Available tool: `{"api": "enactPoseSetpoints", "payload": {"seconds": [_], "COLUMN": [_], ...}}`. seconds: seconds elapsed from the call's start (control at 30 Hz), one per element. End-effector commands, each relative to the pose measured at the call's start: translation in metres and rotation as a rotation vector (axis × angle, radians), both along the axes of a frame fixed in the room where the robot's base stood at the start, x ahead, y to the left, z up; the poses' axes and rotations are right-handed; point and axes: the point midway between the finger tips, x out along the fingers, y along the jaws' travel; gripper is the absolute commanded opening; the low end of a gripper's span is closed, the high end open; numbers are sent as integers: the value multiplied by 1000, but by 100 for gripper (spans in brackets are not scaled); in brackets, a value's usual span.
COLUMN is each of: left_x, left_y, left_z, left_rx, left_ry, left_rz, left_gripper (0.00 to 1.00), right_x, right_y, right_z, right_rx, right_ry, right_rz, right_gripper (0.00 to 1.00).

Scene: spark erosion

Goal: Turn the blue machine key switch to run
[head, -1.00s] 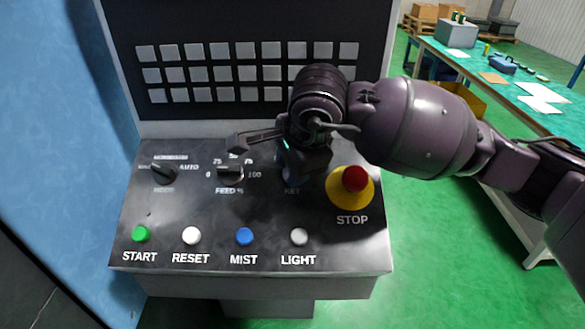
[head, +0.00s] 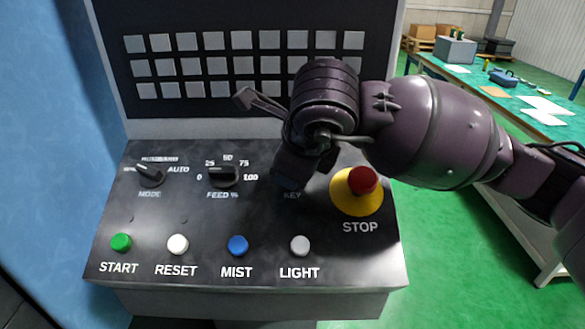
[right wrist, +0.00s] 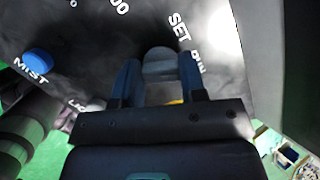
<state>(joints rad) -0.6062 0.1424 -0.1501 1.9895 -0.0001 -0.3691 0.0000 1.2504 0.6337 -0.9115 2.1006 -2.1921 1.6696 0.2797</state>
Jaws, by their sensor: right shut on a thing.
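The key switch (right wrist: 161,62) shows in the right wrist view as a grey rounded piece between my fingers, with the words SET and RUN on the panel beside it. The exact position its pointer takes cannot be read. My right gripper (right wrist: 158,78) is shut on it, one finger on each side. In the head view my right gripper (head: 290,184) reaches down to the panel above the KEY label, and the wrist hides the switch. My left gripper is not in view.
The control panel (head: 200,215) also has a mode knob (head: 150,174), a feed knob (head: 222,175) and a red stop button (head: 362,180) close to my right wrist. Green, white and blue buttons line the front. A green-topped table (head: 480,80) stands behind at right.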

Motion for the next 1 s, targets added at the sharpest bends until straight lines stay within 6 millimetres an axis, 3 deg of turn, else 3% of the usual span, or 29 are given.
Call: {"api": "enactPoseSetpoints", "payload": {"seconds": [0.3,0.87,0.9,1.0], "left_x": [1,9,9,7], "left_y": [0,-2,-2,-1], "left_z": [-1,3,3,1], "left_rx": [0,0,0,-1], "left_ry": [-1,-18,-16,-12], "left_rz": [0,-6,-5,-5], "left_gripper": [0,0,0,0], "right_x": [0,0,0,0], "right_y": [0,0,0,0], "right_z": [0,1,1,1], "right_rx": [53,67,67,67], "right_ry": [0,-2,-2,-1], "right_rz": [-117,-145,-145,-144], "right_gripper": [15,15,43,58]}}
